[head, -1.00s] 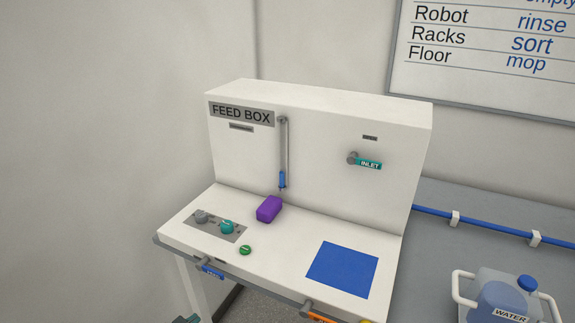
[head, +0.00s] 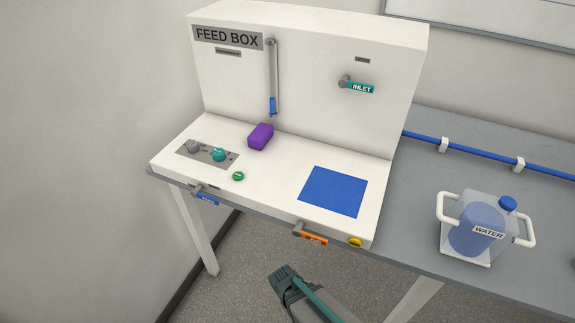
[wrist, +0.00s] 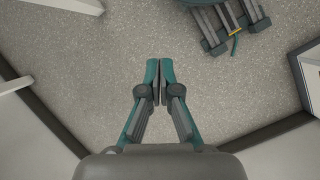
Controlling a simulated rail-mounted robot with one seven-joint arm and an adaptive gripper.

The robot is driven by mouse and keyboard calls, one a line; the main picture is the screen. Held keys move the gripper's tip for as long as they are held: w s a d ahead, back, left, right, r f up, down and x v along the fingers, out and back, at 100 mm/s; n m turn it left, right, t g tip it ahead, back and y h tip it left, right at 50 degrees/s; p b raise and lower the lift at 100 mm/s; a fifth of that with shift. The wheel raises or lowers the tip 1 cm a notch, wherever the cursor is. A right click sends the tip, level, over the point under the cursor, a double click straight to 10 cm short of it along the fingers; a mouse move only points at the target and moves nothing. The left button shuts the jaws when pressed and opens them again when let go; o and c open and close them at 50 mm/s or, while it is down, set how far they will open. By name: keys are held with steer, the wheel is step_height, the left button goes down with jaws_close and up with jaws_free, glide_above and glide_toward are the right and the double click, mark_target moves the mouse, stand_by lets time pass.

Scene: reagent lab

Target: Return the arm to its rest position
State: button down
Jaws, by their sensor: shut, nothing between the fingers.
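My gripper (wrist: 159,72) is in the middle of the wrist view, pointing down over the speckled grey floor. Its two teal and grey fingers are together with nothing between them. In the head view, part of my arm (head: 310,300) shows at the bottom, in front of and below the feed box bench. Nothing touches the gripper in the wrist view.
The feed box (head: 310,60) stands on a bench with a purple block (head: 261,137), a blue square (head: 333,191), knobs and front valve handles. A water container (head: 478,228) stands on the grey counter at right. Open floor (head: 250,265) lies below the bench.

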steer(key=s+d+f+m+g+y, duration=0.3)
steer(key=s+d+m, duration=0.3)
steer(key=s+d, duration=0.6)
steer(key=shift+f+m+g, duration=0.4)
steer(key=shift+f+g, duration=0.1)
steer(key=shift+f, duration=0.4)
